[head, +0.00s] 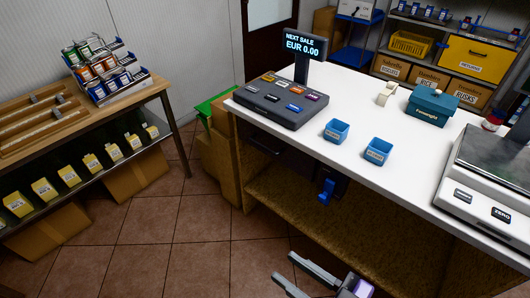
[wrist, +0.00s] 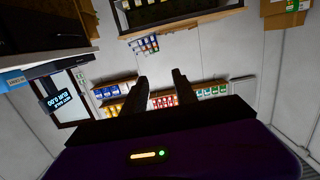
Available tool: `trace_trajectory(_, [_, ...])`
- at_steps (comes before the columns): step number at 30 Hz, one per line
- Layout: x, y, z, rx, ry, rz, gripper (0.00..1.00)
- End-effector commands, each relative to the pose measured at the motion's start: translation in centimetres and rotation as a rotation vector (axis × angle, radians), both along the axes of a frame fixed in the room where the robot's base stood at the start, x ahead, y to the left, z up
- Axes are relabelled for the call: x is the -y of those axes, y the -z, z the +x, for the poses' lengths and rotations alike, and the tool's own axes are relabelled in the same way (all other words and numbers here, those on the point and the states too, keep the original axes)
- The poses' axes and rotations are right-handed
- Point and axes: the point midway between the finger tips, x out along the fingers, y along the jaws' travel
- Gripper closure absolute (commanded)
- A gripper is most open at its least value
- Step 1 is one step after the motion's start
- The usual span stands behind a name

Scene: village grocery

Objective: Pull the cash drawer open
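A dark drawer front (head: 264,146), which looks like the cash drawer, sits in shadow under the counter top, below the till. It appears shut, and its handle cannot be made out. The dark till (head: 281,101) stands on the counter's left end, with a display (head: 304,44) reading EUR 0.00. The display also shows in the wrist view (wrist: 62,97), turned over. My gripper (head: 283,266) is low at the bottom of the head view, in front of the counter and apart from the drawer. In the wrist view its two fingers (wrist: 160,78) are spread with nothing between them.
A shelf rack (head: 75,155) stands left. Tiled floor (head: 165,240) is clear between rack and counter.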

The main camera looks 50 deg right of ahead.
Motion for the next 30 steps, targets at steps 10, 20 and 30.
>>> trace_trajectory(10, [6.9,7.1,11.2,0.231,0.142,0.166,0.66])
trace_trajectory(20, [16.6,10.7,21.9,0.461,0.299,0.46,0.66])
trace_trajectory(30, [28.3,13.2,31.1,0.715,0.473,0.895,0.66])
